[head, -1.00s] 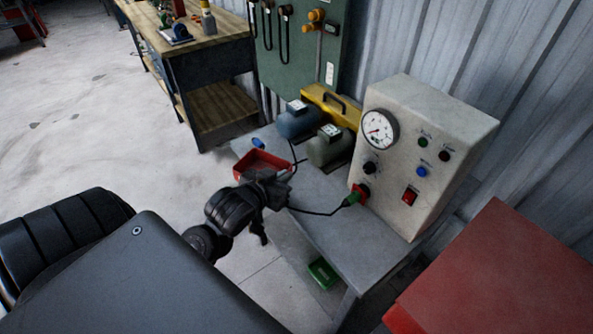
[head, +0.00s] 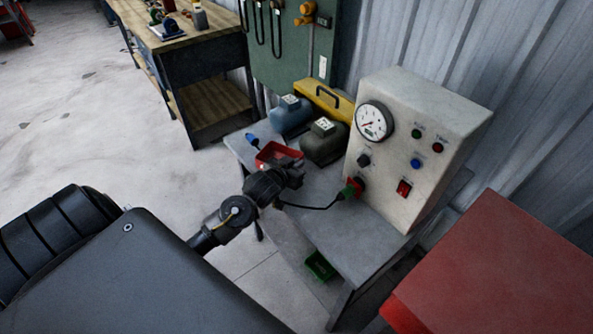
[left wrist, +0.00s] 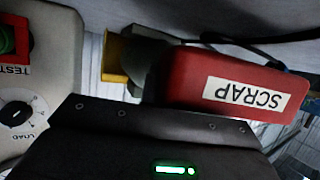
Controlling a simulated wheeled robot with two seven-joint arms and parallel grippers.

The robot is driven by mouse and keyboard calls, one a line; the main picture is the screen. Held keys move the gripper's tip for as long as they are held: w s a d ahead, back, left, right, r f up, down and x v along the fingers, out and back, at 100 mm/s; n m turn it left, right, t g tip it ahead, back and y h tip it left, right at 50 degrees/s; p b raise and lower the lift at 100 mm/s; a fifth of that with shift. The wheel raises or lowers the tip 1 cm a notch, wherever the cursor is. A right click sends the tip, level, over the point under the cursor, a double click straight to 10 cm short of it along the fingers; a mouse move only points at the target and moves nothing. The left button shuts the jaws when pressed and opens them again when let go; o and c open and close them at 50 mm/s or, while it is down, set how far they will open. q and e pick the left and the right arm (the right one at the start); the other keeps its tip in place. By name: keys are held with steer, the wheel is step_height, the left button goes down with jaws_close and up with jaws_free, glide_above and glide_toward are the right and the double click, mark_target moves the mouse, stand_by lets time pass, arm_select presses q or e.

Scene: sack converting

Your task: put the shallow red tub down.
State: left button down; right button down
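The shallow red tub (head: 268,155) is over the far left part of the grey bench (head: 335,222) in the head view. My left gripper (head: 294,171) is at its near side, shut on it; the fingertips are hard to make out. In the left wrist view the tub (left wrist: 190,82) shows close beyond the dark gripper body, with a white SCRAP label upside down. I cannot tell whether its underside touches the bench top. My right gripper is not in view.
Two small motors, one blue (head: 288,117) and one dark green (head: 322,146), stand just behind the tub. A blue-ended item (head: 252,140) lies left of it. A gauge panel (head: 425,150) with a plugged black cable stands right. A green tub (head: 319,266) sits below.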

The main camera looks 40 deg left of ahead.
arm_select(q)
steer(key=shift+f, duration=1.35)
steer(key=shift+f, duration=0.2)
steer(key=c, duration=1.6)
jaws_free()
steer(key=shift+c, duration=0.2)
steer(key=shift+r, duration=0.15)
steer(key=v, duration=1.2)
steer(key=shift+b, duration=0.3)
